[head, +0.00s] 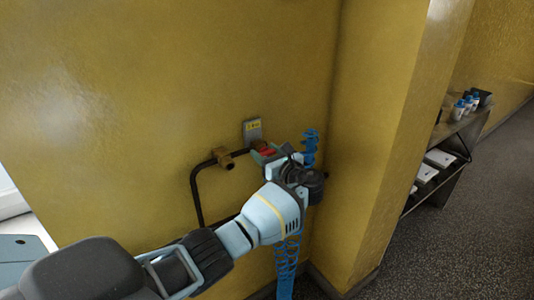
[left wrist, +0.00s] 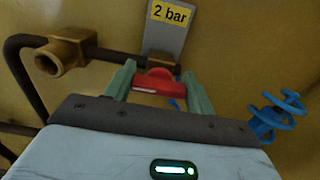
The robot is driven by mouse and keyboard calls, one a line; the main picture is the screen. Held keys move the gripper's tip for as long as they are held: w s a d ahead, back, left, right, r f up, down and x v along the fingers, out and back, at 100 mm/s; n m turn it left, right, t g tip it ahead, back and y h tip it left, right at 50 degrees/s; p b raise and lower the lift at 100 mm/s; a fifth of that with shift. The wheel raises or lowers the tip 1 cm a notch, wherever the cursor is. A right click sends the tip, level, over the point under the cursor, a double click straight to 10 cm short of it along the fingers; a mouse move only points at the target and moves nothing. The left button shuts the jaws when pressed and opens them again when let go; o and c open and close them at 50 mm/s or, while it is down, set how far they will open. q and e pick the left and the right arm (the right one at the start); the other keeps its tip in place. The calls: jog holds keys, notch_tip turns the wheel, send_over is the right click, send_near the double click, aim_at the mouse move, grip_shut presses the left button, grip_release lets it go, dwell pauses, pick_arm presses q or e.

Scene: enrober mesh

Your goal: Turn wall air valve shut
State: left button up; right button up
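The air valve's red handle (head: 267,152) is on the wall pipework, partly covered by my left gripper (head: 280,162) in the head view. In the left wrist view the red handle (left wrist: 158,83) lies crosswise between the two green fingers of my left gripper (left wrist: 158,88). It spans the whole gap, with a finger against each end. The valve body behind it is mostly hidden. A grey plate (left wrist: 166,38) marked "2 bar" is on the wall just above the handle. My right gripper is in neither view.
A brass fitting (head: 224,158) on a dark bent pipe (head: 195,195) is left of the valve. A blue coiled hose (head: 310,150) hangs at the right, close to my gripper. A wall corner and a shelf (head: 440,160) with bottles stand farther right.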

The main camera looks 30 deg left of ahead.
pick_arm(q)
jog(key=c, duration=0.4)
